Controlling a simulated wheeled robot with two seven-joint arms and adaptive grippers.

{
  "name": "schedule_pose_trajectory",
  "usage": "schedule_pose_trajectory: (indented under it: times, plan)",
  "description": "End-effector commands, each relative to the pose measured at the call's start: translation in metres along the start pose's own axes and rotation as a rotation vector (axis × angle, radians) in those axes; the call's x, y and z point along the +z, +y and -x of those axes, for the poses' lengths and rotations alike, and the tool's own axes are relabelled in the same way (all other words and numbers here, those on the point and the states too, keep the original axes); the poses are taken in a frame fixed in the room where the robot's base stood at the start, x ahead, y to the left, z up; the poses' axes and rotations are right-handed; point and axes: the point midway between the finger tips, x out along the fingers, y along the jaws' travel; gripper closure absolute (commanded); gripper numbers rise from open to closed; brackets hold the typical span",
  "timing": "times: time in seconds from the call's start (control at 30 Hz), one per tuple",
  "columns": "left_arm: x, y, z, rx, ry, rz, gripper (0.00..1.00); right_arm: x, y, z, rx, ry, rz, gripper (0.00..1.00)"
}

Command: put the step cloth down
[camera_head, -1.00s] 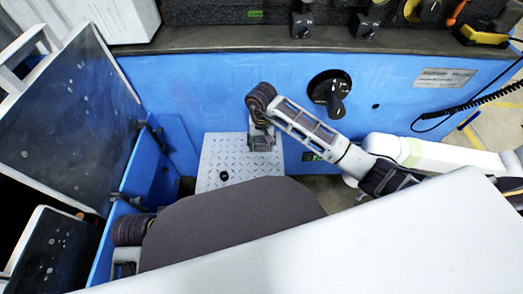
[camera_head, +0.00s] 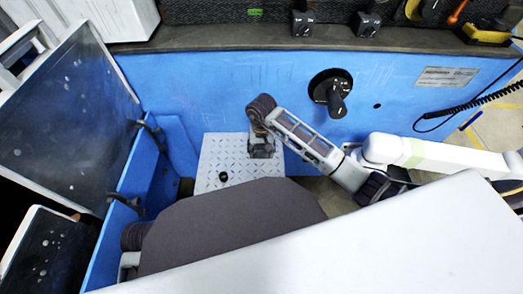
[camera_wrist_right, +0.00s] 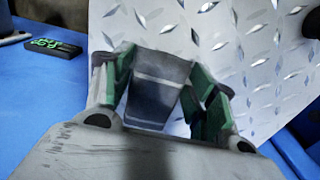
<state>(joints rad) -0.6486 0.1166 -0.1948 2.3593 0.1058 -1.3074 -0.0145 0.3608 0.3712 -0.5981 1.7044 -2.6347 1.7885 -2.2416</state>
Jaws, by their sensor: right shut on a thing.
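The step is a pale metal plate with a raised tread pattern (camera_head: 215,155), low against the blue machine front. My right gripper (camera_head: 262,150) points down over its right part. In the right wrist view, the gripper (camera_wrist_right: 165,85) is shut on a dark grey-blue cloth (camera_wrist_right: 155,88) with a pale stripe, between its green-padded fingers. The tread plate (camera_wrist_right: 255,50) fills the background there. I cannot tell whether the cloth touches the plate. In the head view the cloth is mostly hidden by the gripper. My left gripper is not in view.
A small black round thing (camera_head: 223,177) is on the plate, left of my right gripper. A black knob (camera_head: 331,92) sticks out of the blue front. A blue side wall with black handles (camera_head: 125,203) bounds the left. A black box with green marks (camera_wrist_right: 52,46) lies on blue beside the plate.

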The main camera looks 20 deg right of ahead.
Motion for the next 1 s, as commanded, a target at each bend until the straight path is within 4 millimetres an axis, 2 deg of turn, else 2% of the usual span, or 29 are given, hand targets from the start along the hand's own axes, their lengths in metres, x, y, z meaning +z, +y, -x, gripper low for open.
schedule_pose_trajectory:
  times: [0.37,0.4,0.57,1.0]
  plan:
    - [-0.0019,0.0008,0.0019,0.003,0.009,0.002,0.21,-0.0002,0.0,-0.0016,0.0,0.0,0.0,0.61]
    - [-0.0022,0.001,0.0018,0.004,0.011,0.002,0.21,0.0,-0.0002,-0.0017,0.0,0.0,0.0,0.4]
    - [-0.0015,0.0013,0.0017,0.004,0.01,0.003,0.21,0.0001,-0.0003,-0.0014,0.0,0.0,0.0,0.21]
    - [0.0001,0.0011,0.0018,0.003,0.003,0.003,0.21,0.0001,-0.0004,0.0002,-0.001,0.0,0.0,0.21]
